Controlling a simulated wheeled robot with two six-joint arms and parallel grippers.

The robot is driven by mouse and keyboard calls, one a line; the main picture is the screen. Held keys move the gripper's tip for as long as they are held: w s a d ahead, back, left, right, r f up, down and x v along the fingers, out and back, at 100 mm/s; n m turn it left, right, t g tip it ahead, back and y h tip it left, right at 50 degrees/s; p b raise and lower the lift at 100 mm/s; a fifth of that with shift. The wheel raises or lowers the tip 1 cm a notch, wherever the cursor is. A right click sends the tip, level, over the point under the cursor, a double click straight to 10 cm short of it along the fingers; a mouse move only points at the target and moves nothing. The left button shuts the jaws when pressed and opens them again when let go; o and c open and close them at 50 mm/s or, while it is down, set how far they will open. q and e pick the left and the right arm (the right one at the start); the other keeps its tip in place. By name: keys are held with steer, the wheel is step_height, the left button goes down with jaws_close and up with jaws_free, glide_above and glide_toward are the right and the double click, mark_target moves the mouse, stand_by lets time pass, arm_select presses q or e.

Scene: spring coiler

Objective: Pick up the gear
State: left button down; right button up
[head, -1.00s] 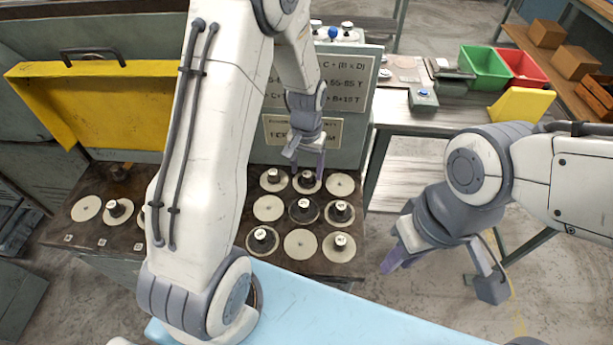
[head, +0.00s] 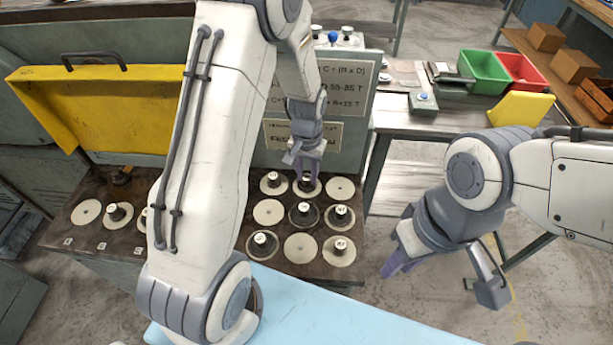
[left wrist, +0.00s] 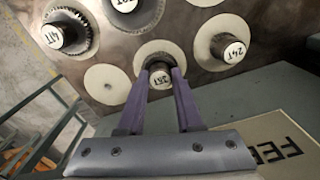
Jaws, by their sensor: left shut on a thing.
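The gear (head: 298,187) is a disc with a dark hub and a white label, in the back row of the machine's plate, middle column. My left gripper (head: 306,178) reaches down to it from above. In the left wrist view the purple fingers are shut on either side of the hub of the gear (left wrist: 159,77); its label is hard to read upside down. The gear seems still at its spot on the plate; the fingers cover part of it. My right gripper (head: 396,264) hangs over the floor at the right, away from the gears; its finger gap is unclear.
Several other labelled gears stand close by, among them 24T (left wrist: 232,52) and 41T (left wrist: 54,37). Empty round pads (left wrist: 108,84) lie between them on the dark plate. A sign panel (head: 359,125) rises behind. Green (head: 484,70) and red (head: 522,70) bins stand on a far bench.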

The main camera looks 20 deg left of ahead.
mark_target(307, 176)
arm_select(q)
steer(key=shift+r, duration=0.45)
step_height(307, 176, up, 3)
steer(key=shift+w+f, duration=0.1)
steer(key=shift+f, duration=0.05)
steer(key=s+d+r+b, duration=0.1)
steer(key=d+r, duration=0.6)
steer(key=d, duration=0.4)
steer(key=shift+s+d+b, duration=0.3)
steer(key=shift+s+b, duration=0.1)
